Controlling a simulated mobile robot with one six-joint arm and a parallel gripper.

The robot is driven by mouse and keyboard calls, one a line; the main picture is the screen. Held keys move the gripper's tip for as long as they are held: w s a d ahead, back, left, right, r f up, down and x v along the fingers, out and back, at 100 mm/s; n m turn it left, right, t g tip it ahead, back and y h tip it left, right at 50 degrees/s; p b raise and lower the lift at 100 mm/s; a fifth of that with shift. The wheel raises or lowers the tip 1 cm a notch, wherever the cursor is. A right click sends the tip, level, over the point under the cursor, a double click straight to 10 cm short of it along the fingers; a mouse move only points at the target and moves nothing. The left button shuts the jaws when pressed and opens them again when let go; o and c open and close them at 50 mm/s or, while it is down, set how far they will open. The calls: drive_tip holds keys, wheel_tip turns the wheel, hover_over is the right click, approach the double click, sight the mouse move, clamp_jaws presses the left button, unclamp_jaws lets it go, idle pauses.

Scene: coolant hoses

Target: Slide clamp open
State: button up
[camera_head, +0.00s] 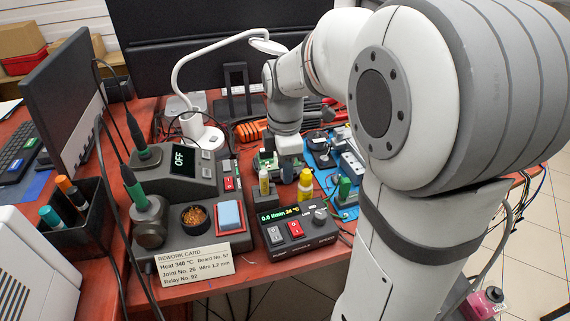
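No hose clamp or coolant hose can be made out in the head view. My arm reaches in from the right, and its wrist points down over the red workbench (260,284). My gripper (288,172) is at the lower end of the wrist, low among small parts near the middle of the bench. A yellow bottle (305,186) stands just right of it and a smaller yellow-labelled one (264,183) just left. The fingertips are small and partly hidden, so I cannot tell whether they are open or holding anything.
A lamp (204,136) stands behind. A blue mat (321,157) with small parts lies right. The bench is crowded.

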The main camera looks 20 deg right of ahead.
drive_tip(key=shift+r+p, duration=1.2)
drive_tip(key=shift+r, duration=2.7)
drive_tip(key=shift+s+r+p, duration=0.15)
drive_tip(key=shift+r+p, duration=0.2)
drive_tip(key=shift+p, duration=0.1)
drive_tip(key=s+a+r+m+t+p, duration=0.1)
drive_tip(key=s+r+m+t+p, duration=0.1)
drive_tip(key=s+r+m+p, duration=1.1)
drive_tip(key=s+m+p, duration=0.1)
drive_tip(key=m+p, duration=0.3)
drive_tip(key=p, duration=0.1)
drive_tip(key=shift+a+t, duration=0.2)
drive_tip(key=shift+t, duration=0.1)
